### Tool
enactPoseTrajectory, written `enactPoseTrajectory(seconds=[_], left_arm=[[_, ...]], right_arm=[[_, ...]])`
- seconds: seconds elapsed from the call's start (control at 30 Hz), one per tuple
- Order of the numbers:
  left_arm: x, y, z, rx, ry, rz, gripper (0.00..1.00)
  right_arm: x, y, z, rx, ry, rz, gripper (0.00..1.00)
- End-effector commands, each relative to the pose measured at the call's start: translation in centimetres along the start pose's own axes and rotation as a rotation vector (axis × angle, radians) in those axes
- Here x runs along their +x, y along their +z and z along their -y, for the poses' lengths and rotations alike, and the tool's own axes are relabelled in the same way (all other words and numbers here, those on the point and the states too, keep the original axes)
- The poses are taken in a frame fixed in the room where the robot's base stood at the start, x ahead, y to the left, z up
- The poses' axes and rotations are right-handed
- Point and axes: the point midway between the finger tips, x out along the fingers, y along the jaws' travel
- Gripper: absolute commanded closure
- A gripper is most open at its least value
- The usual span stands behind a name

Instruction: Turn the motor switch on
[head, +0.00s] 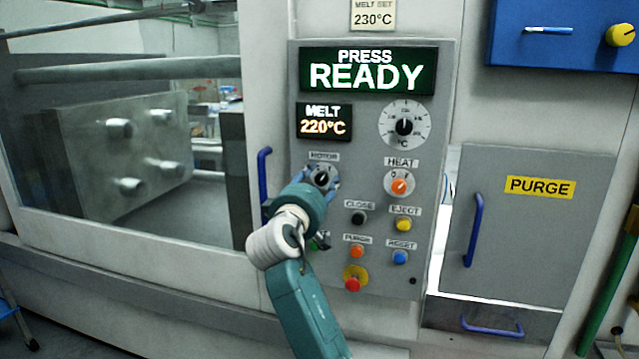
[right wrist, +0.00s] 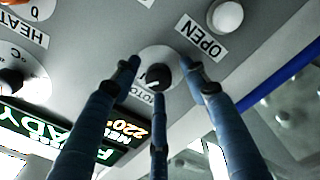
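The motor switch (head: 322,178) is a small black knob with a white pointer mark on a pale round dial under the MOTOR label (head: 324,157). In the right wrist view the knob (right wrist: 158,76) sits between my fingers, its pointer mark toward the lower left of the picture. I cannot read for certain which setting it marks. My right gripper (head: 322,184) is at the switch, and its three dark blue fingers (right wrist: 160,74) are spread around the knob. Gaps show between the two upper fingertips and the knob, so it is open. My left gripper is not in view.
The HEAT knob (head: 399,184) is right of the switch, with buttons below, including a red emergency button (head: 353,283). A blue door handle (head: 264,175) stands close on the left. The display (head: 367,72) reads PRESS READY. My arm hides part of the lower panel.

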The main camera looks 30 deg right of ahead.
Motion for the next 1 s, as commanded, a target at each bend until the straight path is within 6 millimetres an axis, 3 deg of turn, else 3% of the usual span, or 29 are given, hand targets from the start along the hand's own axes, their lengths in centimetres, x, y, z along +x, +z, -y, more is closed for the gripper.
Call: enactPoseTrajectory(seconds=[0.37, 0.8, 1.0], left_arm=[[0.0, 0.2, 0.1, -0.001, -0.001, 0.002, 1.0], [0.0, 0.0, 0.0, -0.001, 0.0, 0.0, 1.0], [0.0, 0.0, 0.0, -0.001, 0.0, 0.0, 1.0]], right_arm=[[-1.0, 0.0, 0.0, -0.002, 0.001, -0.002, 0.55], [-9.7, 0.0, 0.1, 0.001, -0.002, -0.001, 0.55], [-11.7, 0.0, 0.1, 0.0, 0.0, -0.001, 0.55]])
